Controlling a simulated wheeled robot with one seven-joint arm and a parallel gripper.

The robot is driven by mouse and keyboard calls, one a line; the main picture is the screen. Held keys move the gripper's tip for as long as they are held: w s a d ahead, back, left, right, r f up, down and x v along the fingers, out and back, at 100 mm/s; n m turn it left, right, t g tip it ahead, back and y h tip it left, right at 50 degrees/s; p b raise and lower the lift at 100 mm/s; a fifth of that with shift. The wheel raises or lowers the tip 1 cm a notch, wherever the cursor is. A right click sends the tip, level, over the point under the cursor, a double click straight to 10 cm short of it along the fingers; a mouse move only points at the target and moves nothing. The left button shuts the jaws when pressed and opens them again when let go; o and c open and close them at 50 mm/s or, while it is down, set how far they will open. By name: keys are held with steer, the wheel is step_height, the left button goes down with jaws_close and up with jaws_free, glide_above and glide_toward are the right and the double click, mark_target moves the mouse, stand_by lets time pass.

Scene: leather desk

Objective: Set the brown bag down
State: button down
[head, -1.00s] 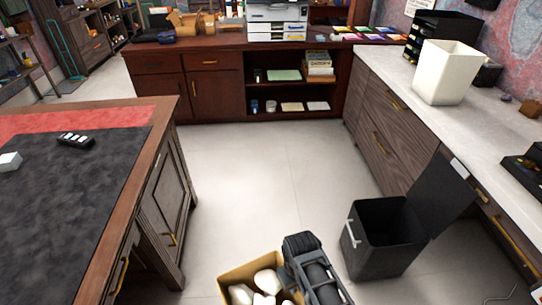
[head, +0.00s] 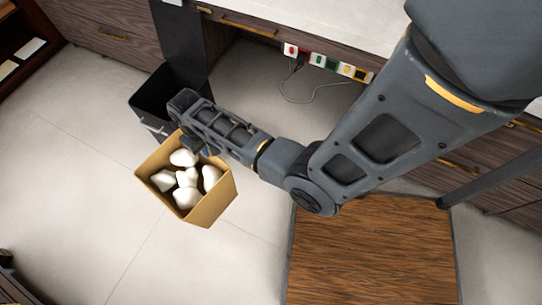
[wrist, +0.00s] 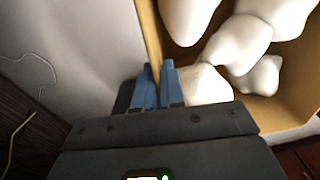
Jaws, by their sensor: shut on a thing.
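The brown bag (head: 217,205) is open at the top and holds several white rounded lumps (head: 187,178). It hangs from my gripper in the head view, tilted a little, over the pale floor; how high its bottom is cannot be told. My gripper (wrist: 158,78) is shut on the bag's upper rim, with the thin brown wall (wrist: 149,32) between its blue fingertips in the wrist view. In the head view the arm and wrist hide most of the fingers.
Drawers (head: 110,38) under a white counter (head: 330,20) line the back. A power strip (head: 328,62) with a cable is under the counter. Pale floor (head: 80,200) is clear at left.

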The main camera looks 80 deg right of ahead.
steer(key=s+d+f+m+b, duration=0.5)
steer(key=s+d+f+b, duration=0.1)
steer(key=s+f+b, duration=0.25)
steer(key=s+d+f+m+b, duration=0.5)
steer(key=s+d+f+b, duration=0.15)
steer(key=s, duration=0.35)
steer(key=s+a+f+m+b, duration=0.2)
steer(key=s+f+m+b, duration=0.3)
steer(key=s+f+b, duration=0.15)
steer(key=s+d+f+b, duration=0.3)
steer(key=d+f+b, duration=0.5)
steer(key=d+f, duration=0.3)
steer(key=shift+s+f+m+t, duration=0.15)
steer(key=shift+f+m+t, duration=0.1)
steer(key=shift+m+t, duration=0.05)
